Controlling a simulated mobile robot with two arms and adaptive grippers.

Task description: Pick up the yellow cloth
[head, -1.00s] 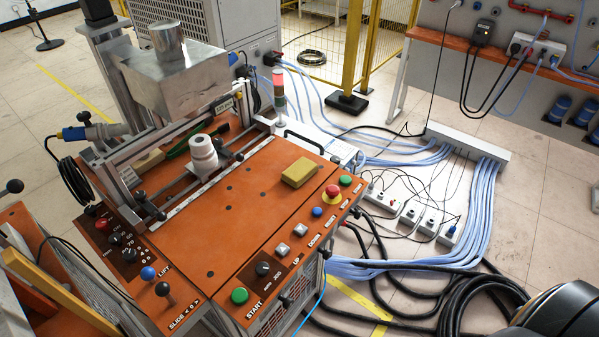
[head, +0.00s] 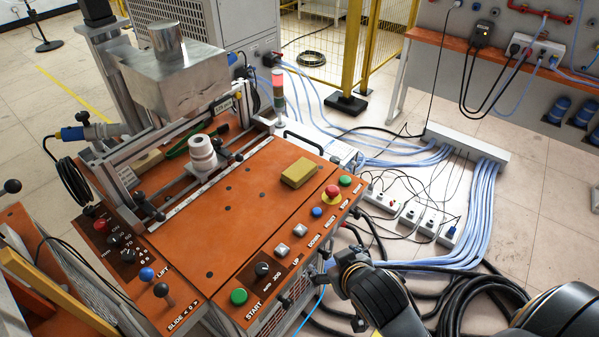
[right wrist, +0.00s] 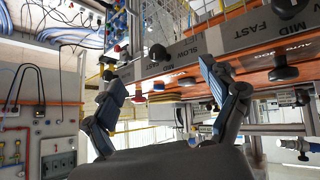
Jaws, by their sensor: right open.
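The yellow cloth (head: 299,172) is a folded, block-like pad. It lies flat on the orange top of the heater machine (head: 215,240), near its right edge in the head view. My right gripper (head: 334,266) is in front of the machine's right front edge, below and to the right of the cloth and apart from it. In the right wrist view its two fingers (right wrist: 162,77) are spread, with nothing between them. My left gripper is not in view.
A red stop button (head: 332,191) and a green button (head: 346,181) sit close beside the cloth. Orange surface around the cloth's left side is clear. Cables (head: 480,215) cover the floor at right.

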